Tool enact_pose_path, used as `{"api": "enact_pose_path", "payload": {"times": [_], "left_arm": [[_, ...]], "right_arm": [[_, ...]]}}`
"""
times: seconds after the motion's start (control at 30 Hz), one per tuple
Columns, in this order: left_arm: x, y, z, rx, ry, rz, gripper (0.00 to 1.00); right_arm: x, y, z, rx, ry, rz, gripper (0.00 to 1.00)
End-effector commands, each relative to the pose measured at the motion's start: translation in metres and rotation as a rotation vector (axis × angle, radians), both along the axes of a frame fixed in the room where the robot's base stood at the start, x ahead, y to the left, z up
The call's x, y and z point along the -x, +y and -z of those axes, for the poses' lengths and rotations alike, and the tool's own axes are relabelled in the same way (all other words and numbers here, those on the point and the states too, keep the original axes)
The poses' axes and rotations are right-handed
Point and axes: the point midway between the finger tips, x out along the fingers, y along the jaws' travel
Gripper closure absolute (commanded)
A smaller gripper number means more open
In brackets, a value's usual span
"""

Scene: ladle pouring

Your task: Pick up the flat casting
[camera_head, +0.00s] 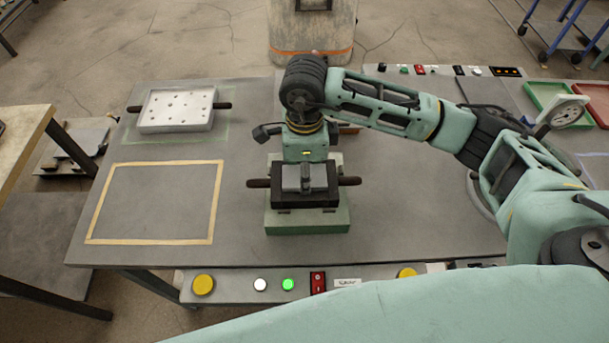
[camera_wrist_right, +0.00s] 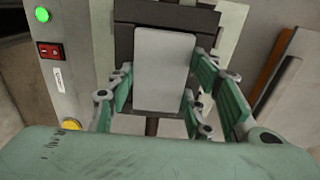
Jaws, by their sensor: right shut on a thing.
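The flat casting (camera_wrist_right: 165,70) is a plain light-grey plate with rounded corners in the right wrist view. It sits over the black mould (camera_wrist_right: 124,42). In the head view the casting (camera_head: 319,178) lies at the black mould (camera_head: 305,199), which has brown side handles and stands on a green block (camera_head: 307,221). My right gripper (camera_wrist_right: 163,88) has its green fingers on both sides of the casting and is shut on it. In the head view my right gripper (camera_head: 305,173) points down over the mould, its far finger hidden. I cannot tell whether the casting is lifted. My left gripper is not in view.
A pale plate with holes and dark handles (camera_head: 177,109) stands at the back left. In front of it a yellow outline (camera_head: 217,190) encloses empty table. Green (camera_head: 545,96) and red (camera_head: 597,103) trays and a dial (camera_head: 566,114) stand at the back right. Buttons line the front edge.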

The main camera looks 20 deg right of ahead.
Motion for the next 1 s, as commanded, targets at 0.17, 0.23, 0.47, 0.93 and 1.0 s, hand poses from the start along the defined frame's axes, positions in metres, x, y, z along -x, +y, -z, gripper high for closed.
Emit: {"api": "enact_pose_path", "payload": {"times": [0.17, 0.23, 0.47, 0.93, 1.0], "left_arm": [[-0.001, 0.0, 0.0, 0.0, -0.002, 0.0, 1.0], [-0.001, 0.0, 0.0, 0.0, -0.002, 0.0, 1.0], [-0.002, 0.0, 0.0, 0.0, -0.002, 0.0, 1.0], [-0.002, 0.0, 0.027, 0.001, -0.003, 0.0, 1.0], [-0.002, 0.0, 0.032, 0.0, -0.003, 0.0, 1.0]], "right_arm": [[0.0, 0.0, 0.0, -0.001, -0.001, 0.0, 0.86], [-0.001, 0.0, -0.001, -0.001, -0.002, 0.0, 0.89], [-0.001, 0.0, -0.002, -0.001, -0.002, 0.0, 0.89], [0.019, -0.02, -0.054, 0.002, -0.007, 0.0, 0.89], [0.031, -0.031, -0.064, 0.001, -0.007, 0.0, 0.89]]}}
